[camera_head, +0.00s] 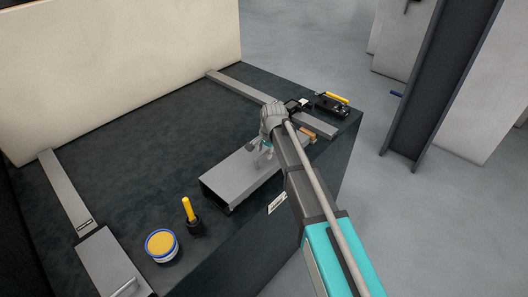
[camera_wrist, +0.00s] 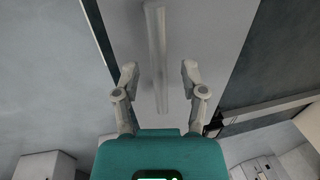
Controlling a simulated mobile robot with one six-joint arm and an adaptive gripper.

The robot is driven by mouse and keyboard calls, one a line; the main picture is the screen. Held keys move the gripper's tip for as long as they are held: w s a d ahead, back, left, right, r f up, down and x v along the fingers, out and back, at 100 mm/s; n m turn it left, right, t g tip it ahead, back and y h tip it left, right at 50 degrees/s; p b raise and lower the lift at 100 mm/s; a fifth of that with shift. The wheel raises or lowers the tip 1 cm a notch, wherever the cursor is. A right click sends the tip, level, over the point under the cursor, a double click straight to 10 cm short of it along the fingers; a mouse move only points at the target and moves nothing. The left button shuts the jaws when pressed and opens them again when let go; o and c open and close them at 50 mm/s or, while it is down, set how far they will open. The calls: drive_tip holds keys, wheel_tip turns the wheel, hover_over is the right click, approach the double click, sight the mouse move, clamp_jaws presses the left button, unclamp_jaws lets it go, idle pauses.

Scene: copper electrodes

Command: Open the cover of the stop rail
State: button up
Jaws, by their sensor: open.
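A long grey box-like cover (camera_head: 230,182) lies along the front edge of the dark bench in the head view; I take it for the stop rail cover. In the wrist view its flat grey top (camera_wrist: 215,40) fills the middle, with a pale bar-shaped handle (camera_wrist: 158,50) running lengthwise. My gripper (camera_wrist: 160,72) is open, with one finger on each side of the handle and visible gaps to it. In the head view my gripper (camera_head: 264,152) is over the far right end of the cover, partly hidden by my wrist. Contact with the handle cannot be told.
A second grey box (camera_head: 108,258) with a handle sits at lower left. A blue-rimmed yellow tin (camera_head: 161,244) and a yellow-handled tool in a black holder (camera_head: 189,212) stand left of the cover. Black devices (camera_head: 331,106) lie at the far right. The bench middle is clear.

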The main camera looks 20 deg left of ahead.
clamp_jaws()
drive_tip(key=shift+w+r, duration=0.2)
idle(0.3)
